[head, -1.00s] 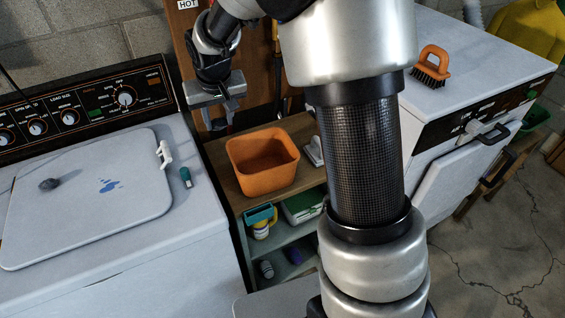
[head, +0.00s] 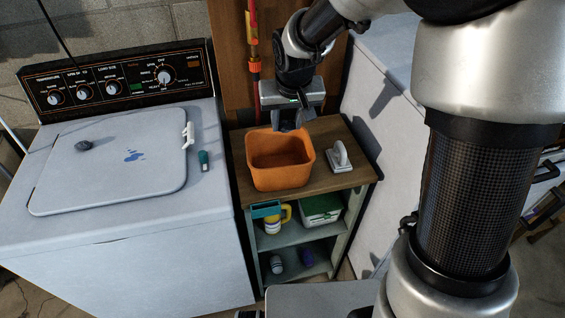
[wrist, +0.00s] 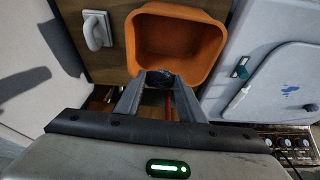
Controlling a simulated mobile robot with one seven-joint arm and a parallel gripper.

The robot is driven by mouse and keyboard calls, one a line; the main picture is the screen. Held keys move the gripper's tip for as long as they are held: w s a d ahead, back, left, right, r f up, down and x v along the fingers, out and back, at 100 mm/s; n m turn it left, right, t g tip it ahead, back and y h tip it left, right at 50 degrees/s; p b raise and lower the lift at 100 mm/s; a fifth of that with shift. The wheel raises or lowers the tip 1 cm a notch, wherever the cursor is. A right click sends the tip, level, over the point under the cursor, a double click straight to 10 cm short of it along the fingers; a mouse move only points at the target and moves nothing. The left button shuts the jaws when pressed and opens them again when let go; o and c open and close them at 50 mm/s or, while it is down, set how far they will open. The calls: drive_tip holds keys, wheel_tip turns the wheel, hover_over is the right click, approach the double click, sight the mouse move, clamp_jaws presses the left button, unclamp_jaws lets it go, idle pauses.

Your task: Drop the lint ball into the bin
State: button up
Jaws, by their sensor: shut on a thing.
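The orange bin (head: 280,180) stands open on the wooden top of a small shelf unit, and its visible inside looks empty. My gripper (head: 291,124) is above the bin's back rim in the head view, pointing down. In the wrist view my gripper (wrist: 160,77) is shut on a small dark grey lump, the lint ball (wrist: 160,79), which shows between the fingertips against the bin's edge. The bin (wrist: 178,40) lies just beyond the fingertips there. The head view does not show the held ball clearly.
A similar dark lump (head: 84,145) lies on the washer lid (head: 110,185), left of the bin. A white cabinet (head: 385,130) rises close on the right. Hanging tools (head: 253,60) are behind.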

wheel_tip(320, 180, down, 6)
drive_tip(key=b, duration=0.3)
drive_tip(key=shift+r, duration=0.2)
drive_tip(key=o, duration=1.1)
drive_tip(key=shift+r, duration=0.1)
drive_tip(key=v, duration=1.7)
drive_tip(key=shift+r+p, duration=0.15)
drive_tip(key=shift+p, duration=0.25)
